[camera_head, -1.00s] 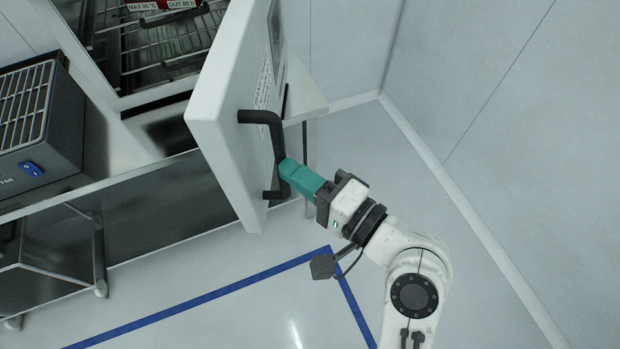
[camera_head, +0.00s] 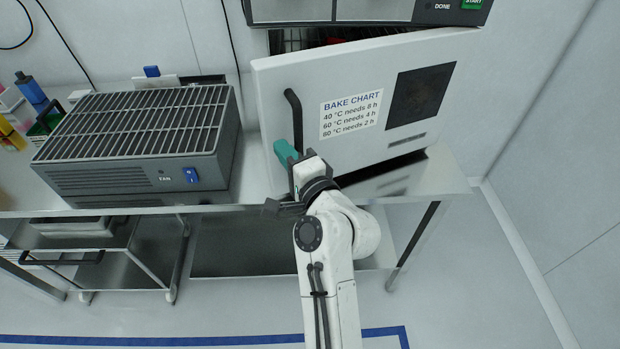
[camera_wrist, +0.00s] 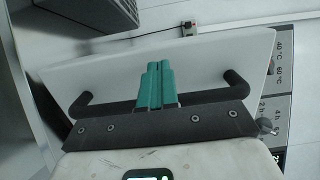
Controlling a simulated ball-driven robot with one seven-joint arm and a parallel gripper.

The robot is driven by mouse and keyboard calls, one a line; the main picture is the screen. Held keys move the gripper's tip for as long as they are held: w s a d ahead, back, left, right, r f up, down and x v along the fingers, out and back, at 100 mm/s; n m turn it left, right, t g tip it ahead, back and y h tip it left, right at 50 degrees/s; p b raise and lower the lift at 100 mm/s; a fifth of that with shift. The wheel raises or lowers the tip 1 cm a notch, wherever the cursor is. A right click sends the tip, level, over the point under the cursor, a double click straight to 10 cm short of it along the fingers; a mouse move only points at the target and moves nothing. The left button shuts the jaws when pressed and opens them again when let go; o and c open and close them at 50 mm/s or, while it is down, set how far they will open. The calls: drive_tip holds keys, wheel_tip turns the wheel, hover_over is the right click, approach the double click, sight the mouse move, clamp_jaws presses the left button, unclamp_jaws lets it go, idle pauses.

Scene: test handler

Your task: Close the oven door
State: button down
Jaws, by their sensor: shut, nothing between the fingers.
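The white oven door (camera_head: 275,85) carries a bake chart (camera_head: 350,112) and a dark window (camera_head: 420,95). The black bar handle (camera_head: 294,110) is on the door's left part. My gripper (camera_head: 285,152) has teal fingers and is shut at the lower part of the handle. In the wrist view the fingers (camera_wrist: 158,85) are together, lying across the handle bar (camera_wrist: 105,108), with the door's white face (camera_wrist: 210,65) beyond. Whether they touch the handle I cannot tell.
A dark fan unit (camera_head: 140,140) stands on the bench left of the door. The oven's control panel (camera_head: 445,10) is above it. The metal bench (camera_head: 440,178) has a shelf below. A cart (camera_head: 120,245) is at the lower left. The floor on the right is clear.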

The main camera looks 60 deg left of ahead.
drive_tip(key=w+a+m+t, duration=0.1)
drive_tip(key=a+t, duration=0.1)
drive_tip(key=a, duration=0.6)
drive_tip(key=a+m+t+b, duration=0.1)
drive_tip(key=a+m+t, duration=0.1)
drive_tip(key=a, duration=0.6)
drive_tip(key=shift+w+t, duration=0.4)
drive_tip(key=shift+t, duration=0.1)
drive_tip(key=shift+d, duration=0.1)
